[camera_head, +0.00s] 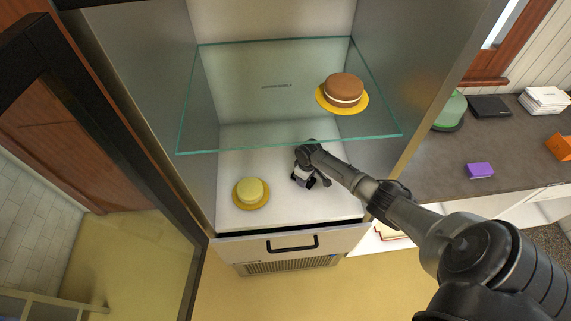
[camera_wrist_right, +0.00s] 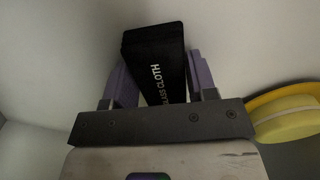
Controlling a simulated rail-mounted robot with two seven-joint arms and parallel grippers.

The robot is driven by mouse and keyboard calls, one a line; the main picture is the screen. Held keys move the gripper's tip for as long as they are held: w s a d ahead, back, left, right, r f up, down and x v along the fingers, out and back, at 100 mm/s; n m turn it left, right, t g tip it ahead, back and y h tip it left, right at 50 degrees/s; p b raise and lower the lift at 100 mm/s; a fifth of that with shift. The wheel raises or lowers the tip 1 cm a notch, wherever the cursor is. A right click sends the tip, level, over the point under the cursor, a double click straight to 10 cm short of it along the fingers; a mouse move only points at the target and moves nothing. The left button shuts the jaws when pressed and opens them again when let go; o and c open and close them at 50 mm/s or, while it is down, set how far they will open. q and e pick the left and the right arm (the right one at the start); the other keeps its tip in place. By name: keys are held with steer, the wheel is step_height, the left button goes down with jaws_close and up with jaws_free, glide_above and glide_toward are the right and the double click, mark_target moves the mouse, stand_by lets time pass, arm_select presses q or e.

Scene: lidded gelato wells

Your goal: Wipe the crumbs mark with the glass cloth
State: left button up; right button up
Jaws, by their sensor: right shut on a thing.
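The glass cloth (camera_wrist_right: 150,55) is a black folded piece with pale lettering. It shows in the right wrist view between the two purple fingers of my right gripper (camera_wrist_right: 153,85), which is shut on it. In the head view my right gripper (camera_head: 304,180) is low inside the open cabinet, over the white floor and below the glass shelf; I cannot make out the cloth there. I cannot make out a crumbs mark in either view; the arm and gripper cover part of the cabinet floor. My left gripper is not in view.
A yellow cake on a gold board (camera_head: 251,193) stands left of the gripper on the cabinet floor (camera_head: 290,215). A brown cake (camera_head: 343,91) stands on the glass shelf (camera_head: 250,95), which bears a small dark line of text. The cabinet door (camera_head: 150,160) is open at left.

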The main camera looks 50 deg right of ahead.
steer(key=shift+w+d+f+b, duration=0.15)
steer(key=shift+w+d+b, duration=0.35)
steer(key=shift+d, duration=0.2)
steer(key=shift+w+d, duration=0.3)
steer(key=shift+w, duration=0.05)
step_height(320, 180, up, 3)
steer(key=shift+r+p, duration=0.2)
steer(key=shift+p, duration=1)
step_height(320, 180, up, 5)
steer(key=p, duration=0.5)
